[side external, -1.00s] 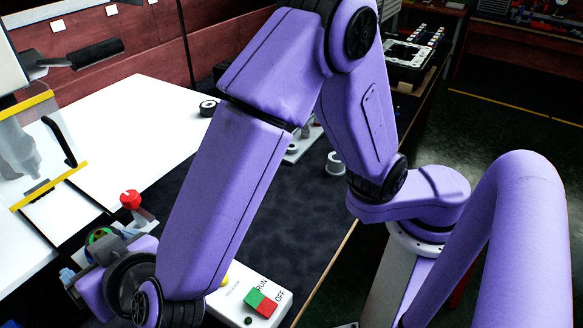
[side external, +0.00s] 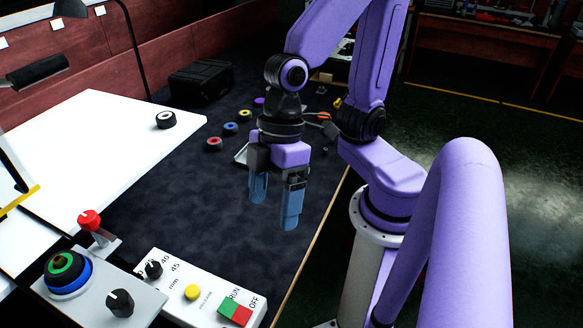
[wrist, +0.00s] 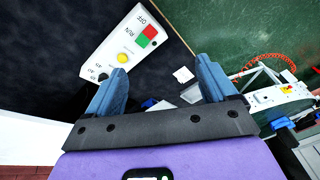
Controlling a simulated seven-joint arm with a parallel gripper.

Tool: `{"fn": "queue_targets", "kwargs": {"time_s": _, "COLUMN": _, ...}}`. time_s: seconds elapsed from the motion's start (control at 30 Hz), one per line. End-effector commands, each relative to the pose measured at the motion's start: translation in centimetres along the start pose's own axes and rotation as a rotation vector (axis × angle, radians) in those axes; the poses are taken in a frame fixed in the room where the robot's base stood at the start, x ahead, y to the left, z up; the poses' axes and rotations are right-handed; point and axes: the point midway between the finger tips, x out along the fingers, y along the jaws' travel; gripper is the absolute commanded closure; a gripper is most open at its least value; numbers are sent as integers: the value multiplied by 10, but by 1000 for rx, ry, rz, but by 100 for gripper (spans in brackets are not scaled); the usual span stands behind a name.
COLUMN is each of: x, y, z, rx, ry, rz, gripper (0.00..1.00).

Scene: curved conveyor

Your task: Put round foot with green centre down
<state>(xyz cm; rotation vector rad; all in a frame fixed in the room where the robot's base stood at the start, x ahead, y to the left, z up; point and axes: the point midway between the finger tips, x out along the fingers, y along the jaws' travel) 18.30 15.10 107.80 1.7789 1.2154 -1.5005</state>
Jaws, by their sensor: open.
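The round foot with the green centre (side external: 61,266) is a black ring with a green band. It sits on a blue round piece in a grey fixture (side external: 95,292) at the lower left of the side view. My gripper (side external: 274,204) is well to the right of it, above the dark mat, fingers pointing down. Its two blue fingers are apart with nothing held between them. The wrist view also shows the open gripper (wrist: 162,75), with no foot between the fingers. I cannot make out the green-centred foot in the wrist view.
Feet with red (side external: 213,143), blue (side external: 230,128) and yellow (side external: 245,115) centres lie on the dark mat (side external: 195,205). A white-centred foot (side external: 166,119) is on the white surface (side external: 100,150). A red-knobbed lever (side external: 90,220) and control box (side external: 195,290) stand near the fixture.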

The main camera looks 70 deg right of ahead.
Motion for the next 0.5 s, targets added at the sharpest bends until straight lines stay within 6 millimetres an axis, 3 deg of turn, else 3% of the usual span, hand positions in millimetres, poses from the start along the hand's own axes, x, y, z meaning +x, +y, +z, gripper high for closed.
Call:
{"fn": "queue_targets", "kwargs": {"time_s": 0.03, "x": -6, "y": 7, "z": 26, "rx": -13, "ry": -57, "rz": 34, "gripper": 15}}
{"fn": "queue_targets", "kwargs": {"time_s": 0.1, "x": -12, "y": 16, "z": 54, "rx": -28, "ry": -129, "rz": 79, "gripper": 15}}
{"fn": "queue_targets", "kwargs": {"time_s": 0.2, "x": -19, "y": 25, "z": 80, "rx": -40, "ry": -199, "rz": 127, "gripper": 15}}
{"fn": "queue_targets", "kwargs": {"time_s": 0.3, "x": -23, "y": 29, "z": 92, "rx": -44, "ry": -231, "rz": 152, "gripper": 15}}
{"fn": "queue_targets", "kwargs": {"time_s": 0.5, "x": -24, "y": 30, "z": 94, "rx": -46, "ry": -239, "rz": 157, "gripper": 15}}
